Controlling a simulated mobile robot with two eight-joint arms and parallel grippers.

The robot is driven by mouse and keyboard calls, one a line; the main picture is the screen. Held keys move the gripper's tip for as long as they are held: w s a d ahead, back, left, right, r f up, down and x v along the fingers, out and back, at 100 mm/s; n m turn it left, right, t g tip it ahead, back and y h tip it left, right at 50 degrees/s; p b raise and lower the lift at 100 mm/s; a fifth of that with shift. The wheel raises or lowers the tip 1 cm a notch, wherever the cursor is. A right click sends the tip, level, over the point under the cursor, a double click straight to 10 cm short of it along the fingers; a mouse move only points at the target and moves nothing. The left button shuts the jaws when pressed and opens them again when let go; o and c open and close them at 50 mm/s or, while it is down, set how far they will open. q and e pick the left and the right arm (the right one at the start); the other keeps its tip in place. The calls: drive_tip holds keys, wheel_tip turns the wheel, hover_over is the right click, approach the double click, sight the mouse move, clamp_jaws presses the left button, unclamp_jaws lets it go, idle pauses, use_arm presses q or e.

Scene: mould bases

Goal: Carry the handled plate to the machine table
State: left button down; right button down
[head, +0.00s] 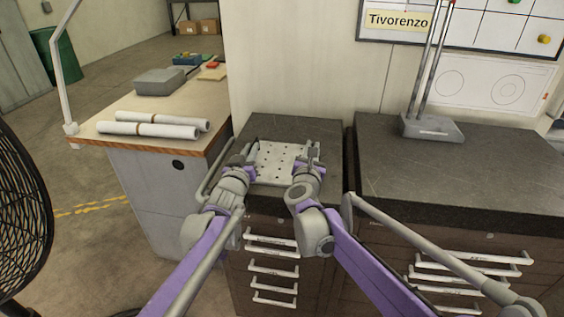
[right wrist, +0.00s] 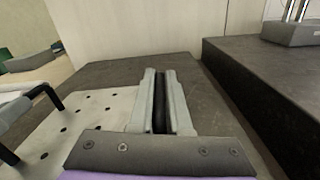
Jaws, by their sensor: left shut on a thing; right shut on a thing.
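The handled plate (head: 279,163) is light grey with rows of dark holes, and has a bar handle at each side. It is at the dark top of the narrow drawer cabinet; I cannot tell whether it rests on it or hangs just above. My left gripper (head: 242,162) is shut on its left handle. My right gripper (head: 313,158) is shut on its right handle. In the right wrist view the plate (right wrist: 88,122) shows left of the right gripper's fingers (right wrist: 161,92), with a dark bar between them. I cannot tell which surface is the machine table.
The narrow cabinet's dark top (head: 290,127) is clear behind the plate. A wider dark counter (head: 470,175) stands to the right, carrying a grey stand (head: 432,128). A wooden-topped desk (head: 125,105) at left holds paper rolls (head: 150,130). A black fan (head: 22,215) stands far left.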

use_arm(q)
drive_tip(key=shift+r, duration=0.1)
use_arm(e)
drive_tip(key=shift+r, duration=0.15)
